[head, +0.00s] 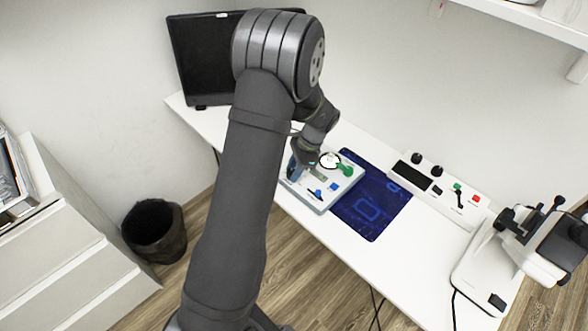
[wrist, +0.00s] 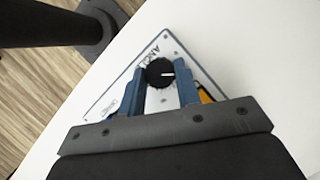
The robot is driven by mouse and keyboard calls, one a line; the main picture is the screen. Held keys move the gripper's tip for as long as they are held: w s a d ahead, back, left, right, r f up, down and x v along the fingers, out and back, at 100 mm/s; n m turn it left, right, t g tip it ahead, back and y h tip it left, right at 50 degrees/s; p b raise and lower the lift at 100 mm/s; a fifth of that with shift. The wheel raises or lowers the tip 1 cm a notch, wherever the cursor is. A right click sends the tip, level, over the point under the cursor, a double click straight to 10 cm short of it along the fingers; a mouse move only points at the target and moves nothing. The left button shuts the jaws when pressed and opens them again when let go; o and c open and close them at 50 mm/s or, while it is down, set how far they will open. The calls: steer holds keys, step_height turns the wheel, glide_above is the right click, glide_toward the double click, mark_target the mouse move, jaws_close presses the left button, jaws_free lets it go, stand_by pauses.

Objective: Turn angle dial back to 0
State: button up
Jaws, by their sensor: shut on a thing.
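The angle dial is a round black knob (wrist: 158,71) with a white pointer mark, seen in the wrist view. The mark points to the right in that picture. The dial sits on a white panel with a dark blue outline (wrist: 120,95). Lettering beside the knob is partly readable, starting "AN". My gripper (wrist: 161,84) has its two blue fingers on either side of the knob, shut on it. In the head view, my gripper (head: 297,168) is over the left part of the panel box (head: 318,205), and the dial is hidden there.
A monitor (head: 203,60) stands behind.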

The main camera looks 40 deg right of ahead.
steer(key=n, duration=0.2)
steer(key=n+g, duration=0.1)
steer(key=n, duration=0.1)
steer(key=shift+w+g+y, duration=0.15)
steer(key=shift+g+y, duration=0.15)
steer(key=shift+n+g, duration=0.7)
steer(key=shift+n, duration=1.1)
steer(key=o, duration=1)
steer(key=shift+c, duration=0.2)
steer(key=v, duration=1.7)
steer(key=shift+w+r, duration=0.15)
steer(key=shift+r, duration=0.1)
steer(key=shift+f, duration=0.15)
